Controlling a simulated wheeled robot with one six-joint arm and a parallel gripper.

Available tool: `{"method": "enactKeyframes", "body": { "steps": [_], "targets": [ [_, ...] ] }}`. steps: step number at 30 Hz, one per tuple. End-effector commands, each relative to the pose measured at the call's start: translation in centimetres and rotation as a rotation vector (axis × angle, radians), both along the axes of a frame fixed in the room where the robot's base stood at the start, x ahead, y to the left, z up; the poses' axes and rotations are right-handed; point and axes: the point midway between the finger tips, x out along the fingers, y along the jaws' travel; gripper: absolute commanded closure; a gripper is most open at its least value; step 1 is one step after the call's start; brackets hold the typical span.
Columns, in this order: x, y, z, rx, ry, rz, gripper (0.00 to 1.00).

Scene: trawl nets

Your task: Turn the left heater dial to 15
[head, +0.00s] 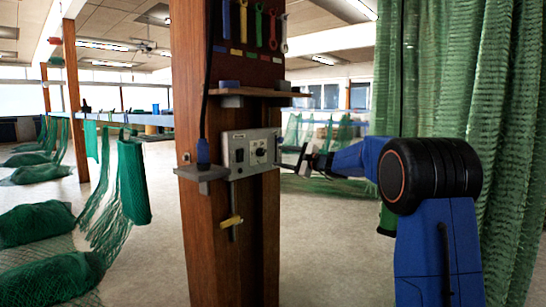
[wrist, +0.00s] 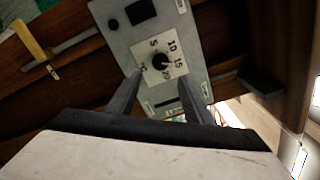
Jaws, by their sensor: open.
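A grey heater panel (head: 235,142) is fixed to the wooden post. It carries one visible dial (head: 261,152), a black knob on a white scale marked 5, 10, 15 and 20. In the wrist view the dial (wrist: 160,62) appears rotated, and a pale mark on the knob seems to point towards the 15 to 20 side; it is too small to read surely. My gripper (head: 304,160) is just right of the panel, open and empty. In the wrist view its fingers (wrist: 162,78) are apart, their tips near the lower edge of the dial's scale.
A yellow-handled lever (head: 232,221) sits below the panel. A small ledge (head: 203,173) holds a blue object left of it. A shelf (head: 250,92) and hanging tools are above. A green net (head: 475,100) hangs behind my arm. The floor left of the post has nets.

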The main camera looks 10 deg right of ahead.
Motion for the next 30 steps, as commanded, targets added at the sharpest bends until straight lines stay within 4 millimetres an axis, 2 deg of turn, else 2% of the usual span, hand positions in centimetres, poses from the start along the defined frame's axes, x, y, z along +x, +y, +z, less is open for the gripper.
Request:
{"method": "enactKeyframes", "body": {
  "steps": [6,13,18,30],
  "targets": [
    [-3.5,-2.6,0.0,0.0,0.001,-0.003,0.53],
    [-6.0,-4.4,0.0,0.0,0.0,-0.002,0.53],
    [-6.7,-4.9,0.0,-0.001,0.0,-0.001,0.53],
    [-6.7,-4.9,0.0,0.0,0.0,-0.001,0.53]
  ]
}}
